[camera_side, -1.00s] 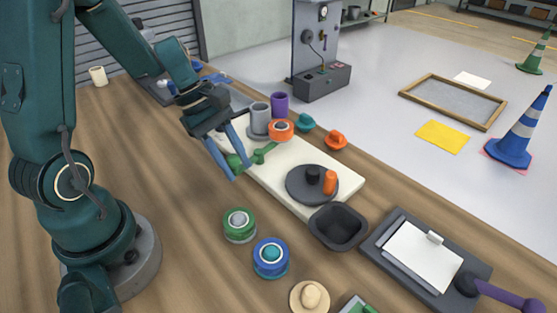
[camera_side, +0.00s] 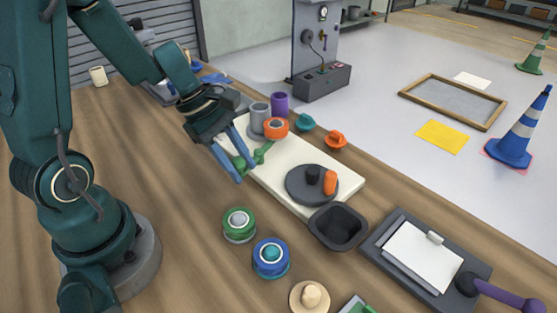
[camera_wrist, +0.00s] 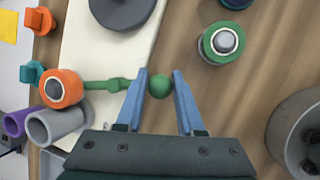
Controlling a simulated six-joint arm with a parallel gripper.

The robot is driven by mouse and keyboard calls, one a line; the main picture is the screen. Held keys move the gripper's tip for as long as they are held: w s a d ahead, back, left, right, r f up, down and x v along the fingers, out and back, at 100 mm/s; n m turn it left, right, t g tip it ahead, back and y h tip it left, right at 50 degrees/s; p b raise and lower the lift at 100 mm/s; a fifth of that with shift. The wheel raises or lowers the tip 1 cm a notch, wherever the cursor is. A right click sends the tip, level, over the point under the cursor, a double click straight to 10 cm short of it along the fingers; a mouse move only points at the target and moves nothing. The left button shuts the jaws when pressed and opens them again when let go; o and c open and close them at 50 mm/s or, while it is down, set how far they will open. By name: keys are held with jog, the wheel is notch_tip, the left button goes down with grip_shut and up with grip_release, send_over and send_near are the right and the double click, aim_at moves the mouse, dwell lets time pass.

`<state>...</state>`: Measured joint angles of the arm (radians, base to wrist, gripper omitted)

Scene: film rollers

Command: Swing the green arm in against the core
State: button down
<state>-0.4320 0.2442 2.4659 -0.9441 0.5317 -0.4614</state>
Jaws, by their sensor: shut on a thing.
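The green arm (camera_side: 262,152) lies over the cream board (camera_side: 292,172), with an orange roller (camera_side: 276,128) at its far end. In the wrist view the arm (camera_wrist: 105,85) runs from the roller (camera_wrist: 62,88) to a green ball (camera_wrist: 160,86) between my blue fingers. My gripper (camera_side: 238,170) is shut on that ball end. A grey hollow tube (camera_side: 259,112), which may be the core, stands close beside the roller; it also shows in the wrist view (camera_wrist: 55,122). I cannot tell whether roller and tube touch.
A dark disc (camera_side: 300,190) with a black post and an orange peg sits on the board. A purple tube (camera_side: 280,103), teal knob (camera_side: 305,122) and orange knob (camera_side: 336,140) are behind. A green roller (camera_side: 239,222), blue roller (camera_side: 271,256) and black bin (camera_side: 338,228) stand in front.

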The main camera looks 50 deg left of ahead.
jog(key=shift+d, duration=0.1)
jog(key=c, duration=0.5)
grip_release()
jog(key=shift+c, duration=0.2)
jog(key=shift+r, duration=0.15)
jog(key=shift+a+r, duration=0.2)
jog(key=shift+r, duration=0.05)
jog(key=shift+v, duration=2.25)
jog(key=shift+s+f, duration=0.1)
